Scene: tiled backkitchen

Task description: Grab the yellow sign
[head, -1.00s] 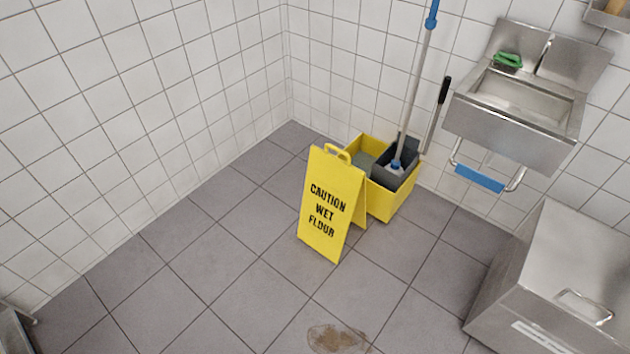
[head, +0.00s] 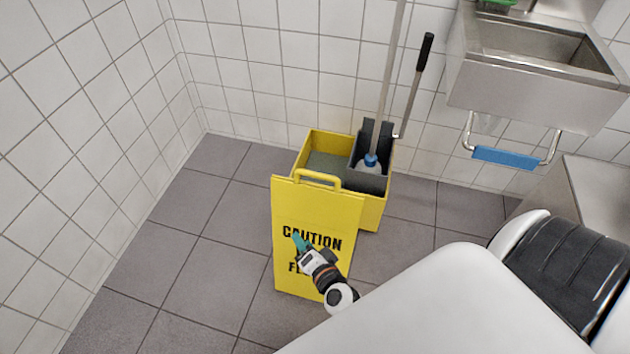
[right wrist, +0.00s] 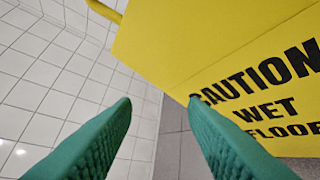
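The yellow sign (head: 310,215) stands upright on the grey tiled floor, with "CAUTION WET FLOOR" in black and a loop handle (head: 316,178) on top. My right gripper (head: 298,240) is in front of the sign's face in the head view and covers part of the lettering. In the right wrist view, its two green fingers (right wrist: 165,115) are wide apart with nothing between them that they grip. The sign (right wrist: 220,50) fills the upper right there, and a bit of its handle (right wrist: 104,10) shows at the top. My left gripper is not in view.
A yellow mop bucket (head: 372,213) with a dark wringer (head: 370,150) and mop handle stands right behind the sign. A steel sink (head: 535,75) hangs on the wall at right, above a steel cabinet (head: 603,190). Floor to the left of the sign is clear.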

